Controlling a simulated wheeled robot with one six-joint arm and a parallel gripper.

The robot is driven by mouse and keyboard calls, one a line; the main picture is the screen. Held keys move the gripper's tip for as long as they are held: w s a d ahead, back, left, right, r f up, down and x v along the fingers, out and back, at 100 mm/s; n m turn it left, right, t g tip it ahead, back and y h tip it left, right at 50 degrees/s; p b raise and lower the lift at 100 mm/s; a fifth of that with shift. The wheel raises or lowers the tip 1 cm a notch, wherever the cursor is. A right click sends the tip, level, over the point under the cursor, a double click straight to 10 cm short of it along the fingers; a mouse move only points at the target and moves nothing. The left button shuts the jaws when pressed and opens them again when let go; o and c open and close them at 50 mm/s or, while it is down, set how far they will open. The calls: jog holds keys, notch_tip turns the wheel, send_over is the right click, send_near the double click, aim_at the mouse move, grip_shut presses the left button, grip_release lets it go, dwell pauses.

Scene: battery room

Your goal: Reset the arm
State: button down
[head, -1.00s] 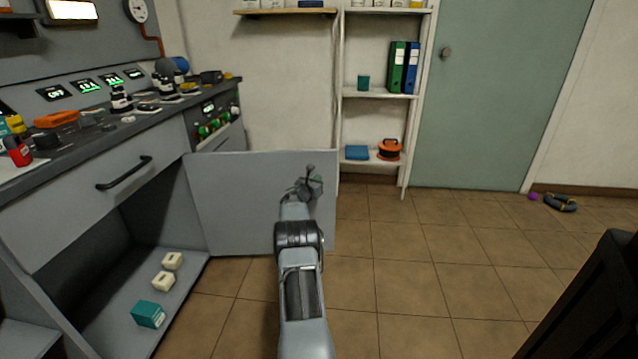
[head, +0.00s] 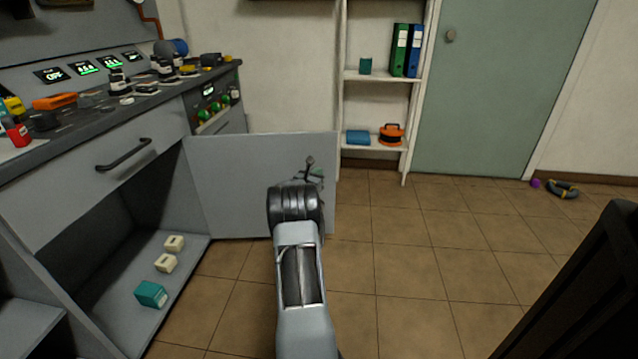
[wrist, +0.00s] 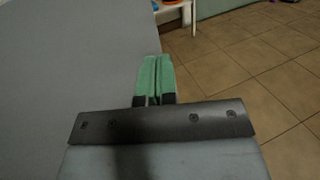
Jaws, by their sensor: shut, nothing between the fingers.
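My gripper (wrist: 154,80) shows in the wrist view with its two green fingers together and nothing between them. In the head view my gripper (head: 316,173) is small and partly hidden behind my arm. It is in front of the open grey cabinet door (head: 230,185). The same door fills the left of the wrist view (wrist: 60,80). I cannot tell how wide the gap between gripper and door is.
The open cabinet (head: 118,285) holds two cream blocks (head: 174,243) and a teal box (head: 151,294). A cluttered workbench (head: 95,115) stands above it. A white shelf (head: 376,150) is at the back. A dark object (head: 590,300) stands at lower right.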

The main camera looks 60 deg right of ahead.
jog(key=s+a+p, duration=0.1)
jog(key=s+a, duration=0.3)
jog(key=shift+a, duration=0.35)
jog(key=a+r+m+g+y+p, duration=0.1)
jog(key=a+r+m+y+p, duration=0.3)
jog(key=a+r+p, duration=0.75)
jog(key=a+r+m+g+y+p, duration=0.15)
jog(key=a+r+m+p, duration=0.55)
jog(key=r, duration=0.7)
jog(key=s+a+r+m+t+y+p, duration=0.1)
jog(key=a+r+p, duration=0.5)
jog(key=a, duration=0.6)
jog(key=s+a+r+m+t+y+p, duration=0.2)
jog(key=s+a+r+m+y+p, duration=0.2)
jog(key=a, duration=0.7)
jog(key=s+a+r+m+t+y+p, duration=0.1)
jog(key=s+a+r+m+y+p, duration=0.2)
jog(key=a+r+y+p, duration=0.4)
jog(key=s+a+r+p, duration=0.1)
jog(key=a+p, duration=0.1)
jog(key=a, duration=0.3)
jog(key=shift+s+a+r+p, duration=0.2)
jog(key=shift+a+r+p, duration=0.1)
jog(key=shift+p, duration=0.05)
